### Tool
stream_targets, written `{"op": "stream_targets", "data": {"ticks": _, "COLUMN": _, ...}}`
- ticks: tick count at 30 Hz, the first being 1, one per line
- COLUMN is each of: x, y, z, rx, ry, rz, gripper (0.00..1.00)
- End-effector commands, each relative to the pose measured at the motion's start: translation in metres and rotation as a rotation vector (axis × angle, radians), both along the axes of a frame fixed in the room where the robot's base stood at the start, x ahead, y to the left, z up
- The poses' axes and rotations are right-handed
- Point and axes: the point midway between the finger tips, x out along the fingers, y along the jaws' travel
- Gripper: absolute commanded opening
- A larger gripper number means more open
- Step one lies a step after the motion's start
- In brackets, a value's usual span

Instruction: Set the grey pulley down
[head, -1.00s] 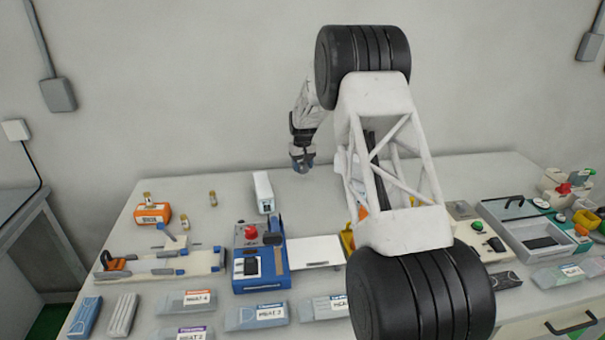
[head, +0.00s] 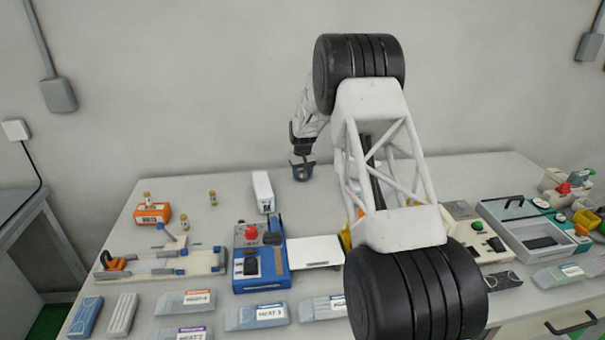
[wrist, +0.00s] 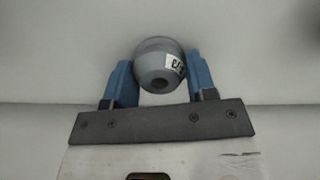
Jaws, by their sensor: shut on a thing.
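The grey pulley (wrist: 155,62) shows in the wrist view as a rounded grey body with a dark hole and a white label with dark marks. My gripper (wrist: 160,78) has its two blue fingers shut on the pulley, one on each side. In the head view my gripper (head: 301,172) is small, pointing down above the back part of the table (head: 350,178). The pulley is hard to make out between the fingers there. I cannot tell whether the pulley touches the table.
A white box (head: 263,190) stands left of my gripper. Small brass-coloured pieces (head: 213,198) stand farther left. My arm hides the table's middle right. The back strip near my gripper is bare.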

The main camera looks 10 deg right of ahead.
Motion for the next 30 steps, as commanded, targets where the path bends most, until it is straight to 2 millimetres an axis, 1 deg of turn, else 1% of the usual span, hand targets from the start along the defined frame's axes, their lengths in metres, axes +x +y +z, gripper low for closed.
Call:
{"op": "stream_targets", "data": {"ticks": 1, "x": 0.0, "y": 0.0, "z": 0.0, "rx": 0.0, "ry": 0.0, "rz": 0.0, "gripper": 0.55}}
{"op": "stream_targets", "data": {"ticks": 5, "x": 0.0, "y": 0.0, "z": 0.0, "rx": 0.0, "ry": 0.0, "rz": 0.0, "gripper": 0.74}}
{"op": "stream_targets", "data": {"ticks": 6, "x": 0.0, "y": 0.0, "z": 0.0, "rx": 0.0, "ry": 0.0, "rz": 0.0, "gripper": 0.77}}
{"op": "stream_targets", "data": {"ticks": 14, "x": 0.0, "y": 0.0, "z": 0.0, "rx": 0.0, "ry": 0.0, "rz": 0.0, "gripper": 0.77}}
{"op": "stream_targets", "data": {"ticks": 20, "x": 0.0, "y": 0.0, "z": 0.006, "rx": 0.0, "ry": 0.0, "rz": 0.0, "gripper": 0.77}}
{"op": "stream_targets", "data": {"ticks": 26, "x": 0.0, "y": 0.0, "z": 0.026, "rx": 0.0, "ry": -0.002, "rz": 0.0, "gripper": 0.77}}
{"op": "stream_targets", "data": {"ticks": 30, "x": 0.0, "y": 0.0, "z": 0.047, "rx": 0.001, "ry": -0.003, "rz": 0.0, "gripper": 0.77}}
